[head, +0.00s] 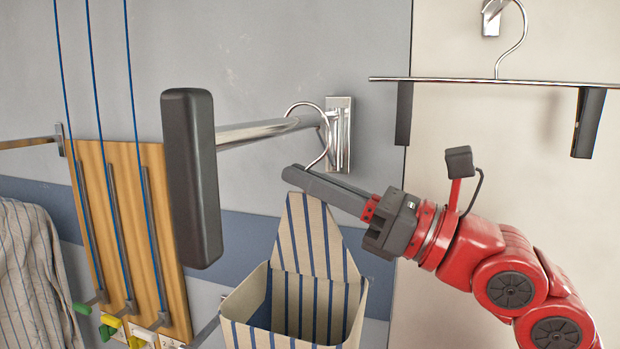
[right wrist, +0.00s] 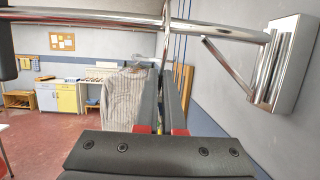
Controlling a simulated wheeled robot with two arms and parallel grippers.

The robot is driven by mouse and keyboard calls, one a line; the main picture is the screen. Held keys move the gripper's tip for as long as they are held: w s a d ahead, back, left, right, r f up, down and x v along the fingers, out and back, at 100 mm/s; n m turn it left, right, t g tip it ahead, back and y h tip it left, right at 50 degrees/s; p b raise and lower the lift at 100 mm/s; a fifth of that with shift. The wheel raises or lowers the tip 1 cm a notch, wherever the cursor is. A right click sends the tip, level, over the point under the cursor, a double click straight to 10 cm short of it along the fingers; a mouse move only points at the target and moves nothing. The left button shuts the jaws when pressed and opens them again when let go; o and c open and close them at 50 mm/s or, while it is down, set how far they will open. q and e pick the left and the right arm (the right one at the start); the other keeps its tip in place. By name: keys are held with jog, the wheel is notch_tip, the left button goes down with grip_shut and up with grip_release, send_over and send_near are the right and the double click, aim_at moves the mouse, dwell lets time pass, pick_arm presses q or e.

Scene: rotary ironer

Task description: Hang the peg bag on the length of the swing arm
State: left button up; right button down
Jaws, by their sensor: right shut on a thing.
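The peg bag (head: 312,240) is cream with blue stripes, an open pouch under a pointed back, with a wire hook (head: 327,140) on top. My right gripper (head: 292,177) is shut on the top of the bag, just below the hook. The chrome swing arm (head: 255,131) runs from a wall bracket (head: 341,135) to a thick black end piece (head: 192,175). The hook's curve rises above the arm near the bracket. In the right wrist view the hook (right wrist: 166,45) crosses the arm (right wrist: 225,29); whether it bears on it I cannot tell. My left gripper is out of view.
A chrome hanger with black clips (head: 495,79) hangs at the upper right. A wooden board (head: 140,220) with blue cords stands at left, beside a striped shirt (head: 35,275). The wall is close behind the bag.

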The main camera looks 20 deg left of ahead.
jog(key=shift+f, duration=0.3)
jog(key=c, duration=1.5)
grip_release()
jog(key=o, duration=0.6)
jog(key=shift+c, duration=0.2)
jog(key=shift+d+f, duration=0.1)
